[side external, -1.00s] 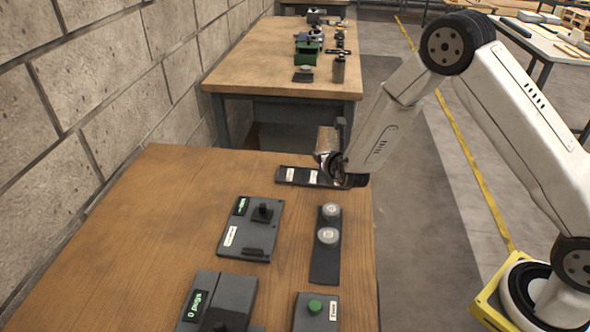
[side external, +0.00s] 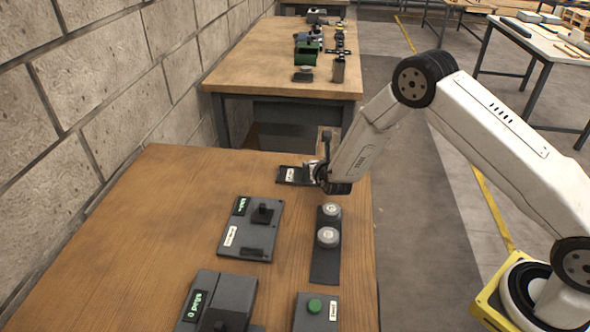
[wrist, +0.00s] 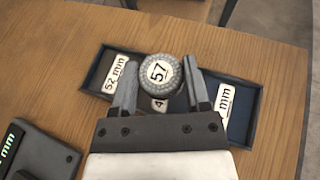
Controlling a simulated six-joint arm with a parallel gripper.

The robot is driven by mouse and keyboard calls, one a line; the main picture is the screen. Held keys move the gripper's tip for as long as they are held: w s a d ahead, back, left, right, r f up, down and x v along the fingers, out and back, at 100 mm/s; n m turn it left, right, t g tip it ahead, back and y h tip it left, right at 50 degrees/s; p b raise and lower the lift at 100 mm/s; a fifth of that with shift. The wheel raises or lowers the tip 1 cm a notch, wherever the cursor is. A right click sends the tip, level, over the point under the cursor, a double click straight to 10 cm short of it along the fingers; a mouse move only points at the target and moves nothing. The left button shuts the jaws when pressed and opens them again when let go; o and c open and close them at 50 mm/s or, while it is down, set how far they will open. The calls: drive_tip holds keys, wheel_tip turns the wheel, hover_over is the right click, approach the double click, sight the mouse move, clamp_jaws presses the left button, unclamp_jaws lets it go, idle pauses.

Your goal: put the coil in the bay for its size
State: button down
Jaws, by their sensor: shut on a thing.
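A round grey coil (wrist: 160,73) with a white label reading 57 sits between the fingers of my gripper (wrist: 160,88) in the wrist view. My gripper (side external: 318,174) is shut on it, over the dark bay tray (side external: 284,175) at the far end of the table. The left bay is labelled 52 mm (wrist: 120,76). The middle label (wrist: 158,104) is mostly covered by the coil, showing only a 4. The right label (wrist: 226,99) shows "mm", its number hidden by a finger. I cannot tell whether the coil touches the tray.
A dark strip (side external: 325,265) holds two round pale-topped pieces (side external: 328,236). Grey boxes stand nearby: one with a small display (side external: 242,206), one reading "0 pegs" (side external: 235,290), one with a green button (side external: 314,306). A block wall runs along the left; the table's left part is clear.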

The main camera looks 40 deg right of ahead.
drive_tip(key=shift+f, duration=1.2)
drive_tip(key=shift+f, duration=0.1)
drive_tip(key=shift+c, duration=0.3)
unclamp_jaws()
drive_tip(key=shift+f, duration=0.1)
drive_tip(key=shift+r, duration=0.2)
drive_tip(key=shift+v, duration=6.05)
drive_tip(key=shift+d+r, duration=0.1)
